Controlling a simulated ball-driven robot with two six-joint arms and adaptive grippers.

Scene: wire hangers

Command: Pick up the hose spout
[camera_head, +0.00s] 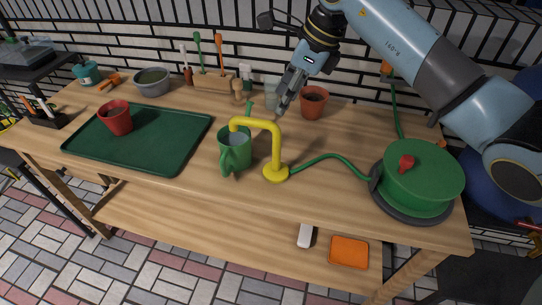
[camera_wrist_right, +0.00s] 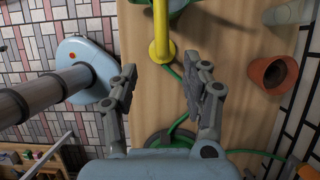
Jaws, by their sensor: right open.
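The hose spout (camera_head: 277,145) is a yellow bent pipe standing upright on a round base on the wooden bench. Its outlet end bends left over the green watering can (camera_head: 236,150). A green hose runs from its base to the hose reel (camera_head: 423,178). My right gripper (camera_head: 281,106) is above and behind the spout's top, apart from it. In the right wrist view the gripper (camera_wrist_right: 160,78) is open and empty. The yellow spout (camera_wrist_right: 161,30) shows ahead, roughly in line with the gap between the fingers. My left gripper is not in view.
A terracotta pot (camera_head: 313,102) and a clear glass (camera_head: 271,93) stand behind the spout, near my right gripper. A green tray (camera_head: 160,150) with a red pot (camera_head: 116,117) lies left. A tool holder (camera_head: 215,83) stands at the back. Bench in front of the hose is clear.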

